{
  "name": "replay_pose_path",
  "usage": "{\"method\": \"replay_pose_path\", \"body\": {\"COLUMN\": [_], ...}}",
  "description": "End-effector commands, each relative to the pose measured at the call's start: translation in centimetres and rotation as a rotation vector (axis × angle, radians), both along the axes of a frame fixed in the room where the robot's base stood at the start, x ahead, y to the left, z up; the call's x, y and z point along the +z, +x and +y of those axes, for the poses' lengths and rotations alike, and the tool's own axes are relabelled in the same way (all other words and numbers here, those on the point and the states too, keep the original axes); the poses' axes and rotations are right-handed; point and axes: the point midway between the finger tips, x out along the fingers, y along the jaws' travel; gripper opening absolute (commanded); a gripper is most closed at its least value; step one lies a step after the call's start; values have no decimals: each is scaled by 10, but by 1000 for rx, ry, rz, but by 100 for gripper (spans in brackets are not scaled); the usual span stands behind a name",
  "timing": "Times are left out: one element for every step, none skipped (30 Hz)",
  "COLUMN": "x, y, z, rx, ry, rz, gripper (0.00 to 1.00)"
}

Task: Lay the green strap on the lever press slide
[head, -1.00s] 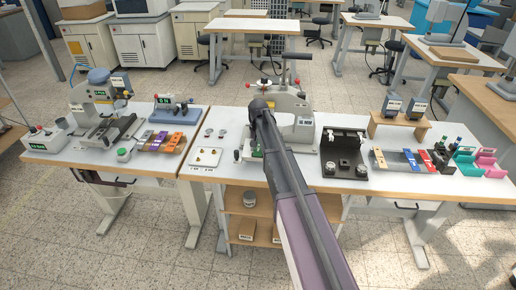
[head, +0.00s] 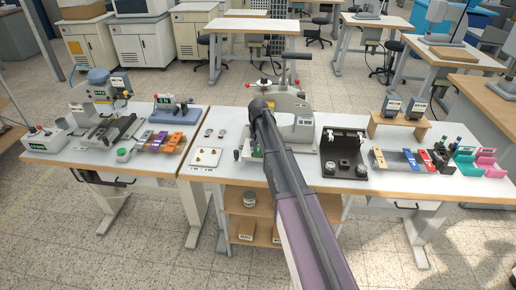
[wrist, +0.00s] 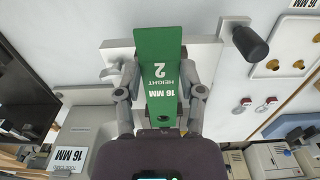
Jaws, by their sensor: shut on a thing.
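The green strap (wrist: 160,65), printed "2 HEIGHT" and "16 MM", is in the middle of the wrist view. My gripper (wrist: 160,85) is shut on its sides, with one finger on each edge. The strap lies over the pale slide plate (wrist: 115,52) of the lever press; I cannot tell whether it touches it. A black knob (wrist: 250,43) is at the plate's right. In the head view the lever press (head: 297,105) stands at the middle of the bench, and my arm hides most of the gripper, strap and slide.
A white tray with small brass pieces (head: 205,158) lies left of the press. A black fixture (head: 343,155) stands to its right, then colored straps on a rack (head: 395,160) and teal and pink holders (head: 487,163). Another bench with a machine (head: 100,105) is at the left.

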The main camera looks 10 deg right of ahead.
Motion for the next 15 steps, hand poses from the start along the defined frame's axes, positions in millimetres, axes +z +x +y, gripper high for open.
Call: {"method": "replay_pose_path", "body": {"x": [-1, -1, -2, -2, -3, -4, -4, -5, -5, -6, -6, -7, -8, -8, -9], "y": [0, 0, 0, 0, 0, 0, 0, 0, 0, 0, 0, 0, 0, 0, 0], "z": [0, 0, 0, 0, 0, 0, 0, 0, 0, 0, 0, 0, 0, 0, 0], "rx": [0, 0, 0, 0, 0, 0, 0, 0, 0, 0, 0, 0, 0, 0, 0], "ry": [0, 0, 0, 0, 0, 0, 0, 0, 0, 0, 0, 0, 0, 0, 0], "rz": [0, 0, 0, 0, 0, 0, 0, 0, 0, 0, 0, 0, 0, 0, 0], "gripper": [18, 18, 18, 18, 18, 18, 18, 18, 18, 18, 18, 18, 18, 18, 18]}}
